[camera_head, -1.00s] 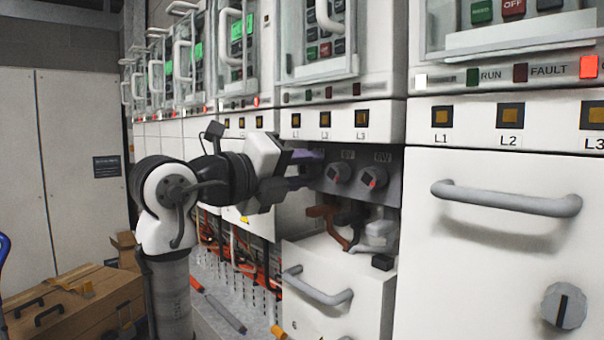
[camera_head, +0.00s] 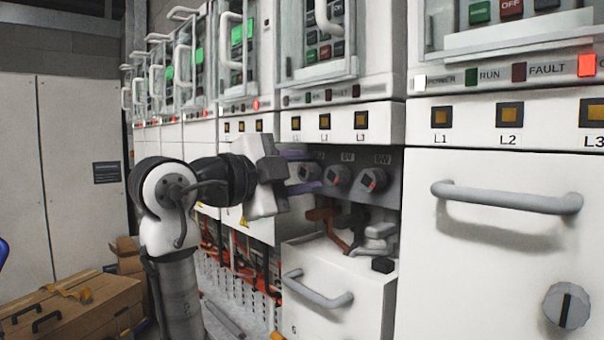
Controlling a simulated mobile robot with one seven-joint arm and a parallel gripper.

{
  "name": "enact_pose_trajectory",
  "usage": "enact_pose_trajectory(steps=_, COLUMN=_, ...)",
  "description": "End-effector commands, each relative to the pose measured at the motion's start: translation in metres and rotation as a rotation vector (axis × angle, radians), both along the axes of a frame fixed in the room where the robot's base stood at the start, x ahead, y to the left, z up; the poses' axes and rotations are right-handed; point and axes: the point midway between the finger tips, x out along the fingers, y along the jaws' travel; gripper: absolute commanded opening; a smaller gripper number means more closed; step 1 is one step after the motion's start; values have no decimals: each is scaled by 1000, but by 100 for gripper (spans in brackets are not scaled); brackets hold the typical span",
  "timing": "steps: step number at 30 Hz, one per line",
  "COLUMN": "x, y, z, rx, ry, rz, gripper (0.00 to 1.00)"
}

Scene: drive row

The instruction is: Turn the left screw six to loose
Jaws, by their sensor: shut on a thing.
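Three grey screw knobs sit in a row on a dark grey panel inside an opened drawer bay: the left screw (camera_head: 306,172), the middle screw (camera_head: 338,179) and the right screw (camera_head: 373,180). The middle and right screws each show a small red mark. My gripper (camera_head: 314,171) reaches in from the left and is shut on the left screw. One purple finger is above the screw and one is below it. Part of the left screw and its label are hidden by the fingers.
Below the panel, a drawer (camera_head: 345,290) stands pulled out with its handle at the front. Brown and grey fittings (camera_head: 375,240) lie just under the screws. A closed white drawer (camera_head: 500,240) is on the right. Orange cables hang below my arm; a wooden crate (camera_head: 80,310) stands at the left.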

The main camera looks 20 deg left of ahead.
Motion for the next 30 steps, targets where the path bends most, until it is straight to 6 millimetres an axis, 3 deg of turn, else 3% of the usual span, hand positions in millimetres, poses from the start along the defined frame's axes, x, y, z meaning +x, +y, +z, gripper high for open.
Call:
enact_pose_trajectory(steps=12, x=0, y=1, z=0, rx=-165, ry=109, rz=1, gripper=11)
enact_pose_trajectory(steps=29, x=0, y=1, z=0, rx=-189, ry=125, rz=2, gripper=11)
enact_pose_trajectory(steps=30, x=0, y=1, z=0, rx=-189, ry=125, rz=2, gripper=36)
